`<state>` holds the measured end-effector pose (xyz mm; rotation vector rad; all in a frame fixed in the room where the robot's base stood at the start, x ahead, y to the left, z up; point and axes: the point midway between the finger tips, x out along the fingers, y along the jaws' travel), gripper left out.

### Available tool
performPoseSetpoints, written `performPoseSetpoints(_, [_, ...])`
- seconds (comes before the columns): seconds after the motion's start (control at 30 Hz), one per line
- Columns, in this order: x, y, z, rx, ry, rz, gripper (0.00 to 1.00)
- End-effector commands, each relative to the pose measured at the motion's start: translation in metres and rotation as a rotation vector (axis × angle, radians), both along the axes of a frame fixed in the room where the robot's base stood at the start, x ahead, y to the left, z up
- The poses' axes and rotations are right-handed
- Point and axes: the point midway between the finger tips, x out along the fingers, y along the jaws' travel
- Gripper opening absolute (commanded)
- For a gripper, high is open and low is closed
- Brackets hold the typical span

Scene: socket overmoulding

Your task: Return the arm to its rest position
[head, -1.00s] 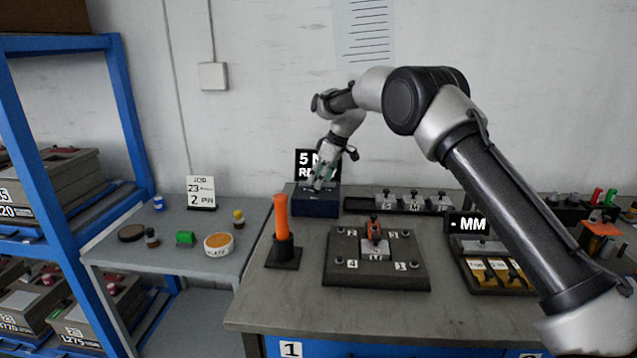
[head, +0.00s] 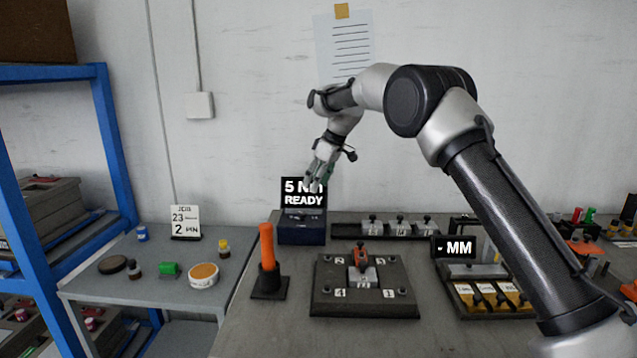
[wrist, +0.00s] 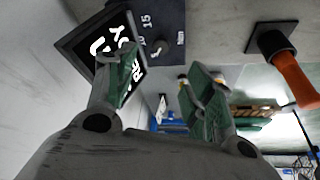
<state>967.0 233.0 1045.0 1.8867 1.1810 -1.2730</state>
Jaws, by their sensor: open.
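My gripper (head: 318,174) hangs from my raised arm in the head view, in front of the dark station box (head: 301,228) with its "5 NM READY" display (head: 292,192). It covers part of the display's lettering. In the wrist view, my gripper (wrist: 165,85) has its two green-padded fingers well apart with nothing between them. The display (wrist: 100,50) shows beside the left finger there. My gripper appears clear of the bench and of everything on it.
A grey fixture plate (head: 335,300) with numbered corners sits mid-bench. An orange-handled tool (head: 266,245) stands upright in a black holder to its left. A "- MM" display (head: 453,248) and a tray of yellow pieces (head: 466,297) are at right. A side table (head: 130,290) holds small containers.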

Motion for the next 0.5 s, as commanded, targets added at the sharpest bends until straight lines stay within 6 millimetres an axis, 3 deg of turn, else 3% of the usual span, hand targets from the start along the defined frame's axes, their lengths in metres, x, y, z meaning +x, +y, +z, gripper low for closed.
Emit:
performPoseSetpoints(0.07, [-0.001,-0.004,-0.007,-0.002,0.030,-0.075,0.53])
performPoseSetpoints(0.2, [-0.031,-0.026,-0.053,-0.064,0.154,-0.204,0.53])
performPoseSetpoints(0.23, [-0.041,-0.033,-0.056,-0.078,0.176,-0.236,0.53])
performPoseSetpoints(0.37, [-0.084,-0.075,-0.048,-0.126,0.241,-0.366,0.53])
performPoseSetpoints(0.5, [-0.135,-0.128,-0.024,-0.161,0.275,-0.500,0.53])
